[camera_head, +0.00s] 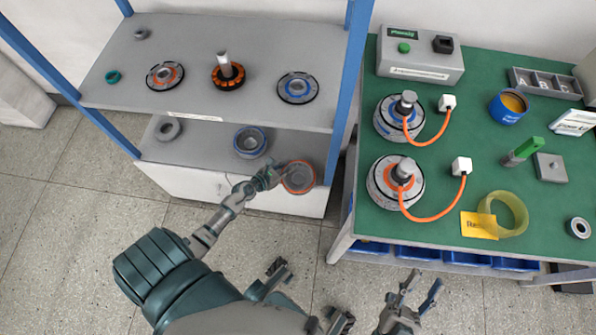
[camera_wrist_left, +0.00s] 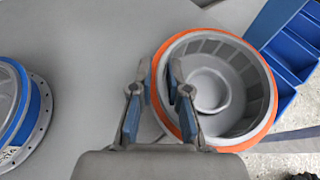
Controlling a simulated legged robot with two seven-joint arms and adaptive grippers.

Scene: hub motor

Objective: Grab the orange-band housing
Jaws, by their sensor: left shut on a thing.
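The orange-band housing (camera_head: 299,178) is a grey round cup with an orange rim band, at the right end of the lower shelf. My left gripper (camera_head: 277,171) reaches it from the left. In the left wrist view, the housing (camera_wrist_left: 245,140) is open side up. My left gripper (camera_wrist_left: 160,80) straddles its near-left wall, one finger outside and one inside, and is shut on that wall. My right gripper (camera_head: 413,290) is open and empty, low in the head view, in front of the green bench.
A blue-band housing (camera_head: 250,142) stands left of the orange one, with a grey ring (camera_head: 167,128) farther left. The upper shelf (camera_head: 190,42) overhangs behind. A blue shelf post (camera_head: 342,95) and the green bench (camera_head: 440,220) stand to the right.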

